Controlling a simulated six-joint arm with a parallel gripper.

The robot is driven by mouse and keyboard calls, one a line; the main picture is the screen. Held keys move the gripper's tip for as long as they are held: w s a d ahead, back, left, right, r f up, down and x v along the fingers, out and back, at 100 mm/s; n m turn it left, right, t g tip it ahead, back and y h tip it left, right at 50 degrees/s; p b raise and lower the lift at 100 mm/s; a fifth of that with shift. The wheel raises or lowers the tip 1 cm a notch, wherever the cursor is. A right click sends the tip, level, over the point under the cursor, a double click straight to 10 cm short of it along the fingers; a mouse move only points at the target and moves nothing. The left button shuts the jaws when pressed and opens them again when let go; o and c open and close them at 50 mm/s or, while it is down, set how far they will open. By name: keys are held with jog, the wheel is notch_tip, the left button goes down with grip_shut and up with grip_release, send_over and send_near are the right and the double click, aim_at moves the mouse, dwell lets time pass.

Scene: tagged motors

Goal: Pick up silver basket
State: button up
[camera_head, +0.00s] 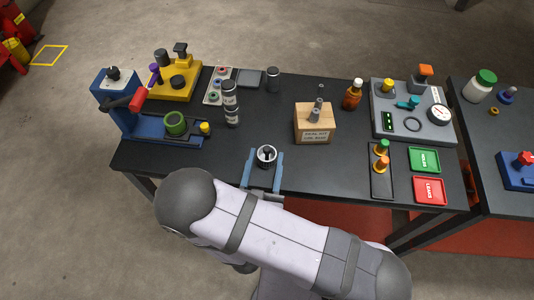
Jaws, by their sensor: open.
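A small round silver, cup-like thing with a dark inside (266,156), which looks like the silver basket, is near the front edge of the black table. My gripper (265,153) is open, with its two blue fingers on the left and right of it. A narrow gap seems to show on each side, so the fingers do not look closed on it. I cannot tell whether it rests on the table, or how high the fingertips are above the top.
The black table (270,110) is clear around my gripper. A blue press (120,105) stands left; a grey panel (405,128) and green (424,159) and red (429,190) trays lie right.

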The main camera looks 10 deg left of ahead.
aim_at(266, 166)
jog(key=shift+w, duration=0.4)
jog(key=c, duration=0.8)
jog(key=shift+r, duration=0.15)
jog(key=shift+c, duration=0.2)
notch_tip(266, 166, up, 10)
